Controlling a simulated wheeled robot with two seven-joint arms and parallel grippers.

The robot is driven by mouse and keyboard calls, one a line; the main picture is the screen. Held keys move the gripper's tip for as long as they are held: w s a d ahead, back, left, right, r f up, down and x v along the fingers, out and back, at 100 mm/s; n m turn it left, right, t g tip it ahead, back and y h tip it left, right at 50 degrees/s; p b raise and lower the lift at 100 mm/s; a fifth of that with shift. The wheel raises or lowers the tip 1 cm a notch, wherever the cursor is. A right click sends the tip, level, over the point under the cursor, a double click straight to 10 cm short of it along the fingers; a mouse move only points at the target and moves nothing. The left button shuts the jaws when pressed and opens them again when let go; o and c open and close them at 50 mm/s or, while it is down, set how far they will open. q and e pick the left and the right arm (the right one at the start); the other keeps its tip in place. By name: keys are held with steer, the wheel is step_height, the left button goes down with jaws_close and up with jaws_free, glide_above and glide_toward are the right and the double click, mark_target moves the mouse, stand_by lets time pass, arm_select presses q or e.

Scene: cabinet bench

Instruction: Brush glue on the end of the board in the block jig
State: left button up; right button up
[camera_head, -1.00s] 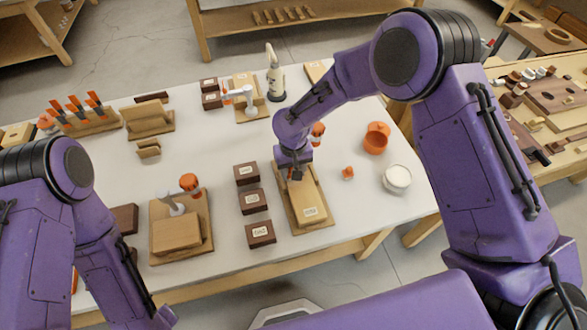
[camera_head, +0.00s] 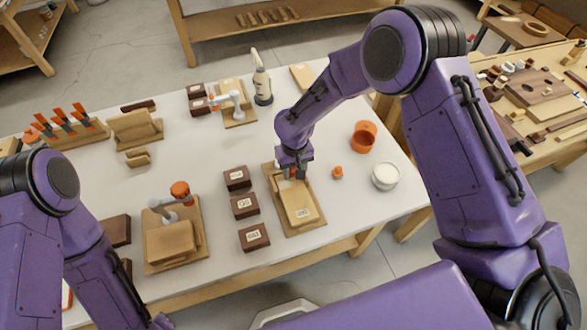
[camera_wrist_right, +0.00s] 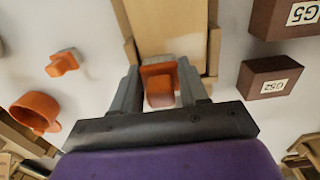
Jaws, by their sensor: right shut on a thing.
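My right gripper (camera_head: 296,176) is over the far end of a wooden jig (camera_head: 313,228) on the white table. A pale board (camera_head: 297,205) with a label lies in this jig. In the right wrist view my gripper (camera_wrist_right: 160,90) is shut on an orange piece (camera_wrist_right: 159,86), with one grey finger on each side. I cannot tell from the visible part whether it is a brush handle. Orange-handled brushes (camera_head: 70,118) stand in a rack at the far left. My left gripper is out of view.
Dark labelled blocks (camera_head: 245,206) stand just left of the jig. An orange cup (camera_head: 362,138), a small orange piece (camera_head: 337,173) and a white bowl (camera_head: 385,176) are on the right. Another jig (camera_head: 205,255) with an orange-knobbed clamp (camera_head: 180,190) stands left; a bottle (camera_head: 262,82) stands behind.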

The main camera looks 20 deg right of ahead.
steer(key=shift+a, duration=0.8)
steer(key=shift+a+p, duration=0.3)
steer(key=shift+a, duration=0.7)
steer(key=shift+d, duration=0.1)
steer(key=shift+d+r+p, duration=0.1)
steer(key=shift+d+p, duration=0.25)
steer(key=shift+d, duration=1.35)
steer(key=shift+s+p, duration=0.5)
steer(key=shift+p, duration=0.15)
steer(key=shift+s, duration=0.35)
